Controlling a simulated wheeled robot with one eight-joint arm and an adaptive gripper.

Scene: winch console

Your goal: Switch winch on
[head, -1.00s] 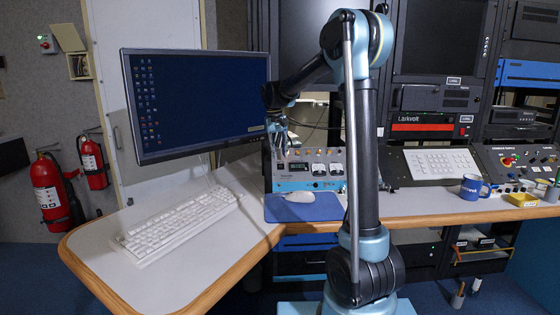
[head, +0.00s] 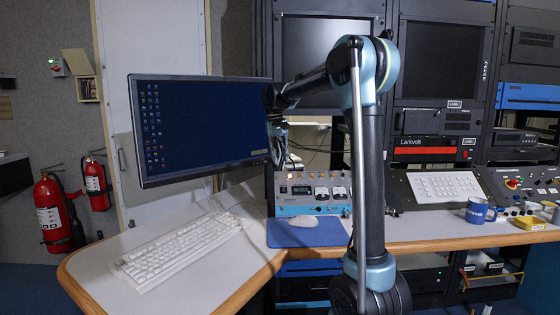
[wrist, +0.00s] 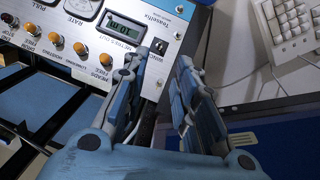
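The winch panel (head: 310,209) is a silver and blue box at the back of the desk, with knobs, two white meters and a small display. In the wrist view the panel (wrist: 130,22) shows at upper left, with its lit digital display (wrist: 124,29). A small dark toggle switch (wrist: 159,47) sits beside the display, near the lettering "WINCH"; I cannot tell which way it is set. My gripper (wrist: 160,62) is open and empty, its fingertips near the switch with no clear contact. In the head view my gripper (head: 281,155) hangs at the panel's upper left.
A monitor (head: 200,125) stands close left of my gripper. A white keyboard (head: 180,248) and a mouse (head: 303,221) on a blue pad (head: 300,236) lie on the desk in front.

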